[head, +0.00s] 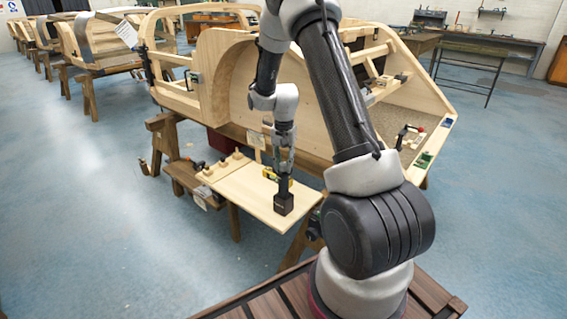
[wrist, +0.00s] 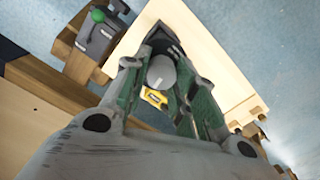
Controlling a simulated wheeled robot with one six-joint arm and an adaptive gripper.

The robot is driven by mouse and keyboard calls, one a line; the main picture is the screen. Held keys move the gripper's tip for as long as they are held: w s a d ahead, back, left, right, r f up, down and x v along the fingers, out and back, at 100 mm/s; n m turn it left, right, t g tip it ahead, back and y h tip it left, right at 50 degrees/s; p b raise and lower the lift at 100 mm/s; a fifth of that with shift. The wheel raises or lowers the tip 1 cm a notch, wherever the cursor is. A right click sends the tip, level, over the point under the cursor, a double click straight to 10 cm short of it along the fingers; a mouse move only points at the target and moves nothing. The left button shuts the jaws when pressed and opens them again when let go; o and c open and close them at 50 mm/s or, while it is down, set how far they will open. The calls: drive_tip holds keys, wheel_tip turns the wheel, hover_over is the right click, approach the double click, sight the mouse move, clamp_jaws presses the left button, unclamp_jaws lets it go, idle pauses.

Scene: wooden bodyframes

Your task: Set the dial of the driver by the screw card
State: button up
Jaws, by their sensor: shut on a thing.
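The driver (head: 284,204) stands on the pale board, its black foot down on the surface and its dark handle upright. A yellow part (head: 271,174) shows at its upper end; yellow (wrist: 154,98) also shows in the wrist view. My gripper (head: 285,165) points down over the driver. In the wrist view its green-lined fingers (wrist: 165,85) are closed around a rounded grey part (wrist: 161,71), seemingly the driver's dial. The dial's marks are not readable. A small pale upright piece (head: 257,142) behind the board may be the screw card; I cannot read it.
The pale board (head: 243,191) has small wooden pegs (head: 238,154) at its back left. A wooden bodyframe (head: 222,85) rises close behind it. A grey device with a green knob (wrist: 98,30) shows in the wrist view.

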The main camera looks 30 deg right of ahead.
sight(284, 163)
drive_tip(key=m, duration=0.4)
drive_tip(key=shift+s, duration=0.1)
drive_tip(key=shift+m, duration=1.8)
drive_tip(key=o, duration=1)
drive_tip(key=shift+o, duration=0.2)
wheel_tip(284, 163, up, 12)
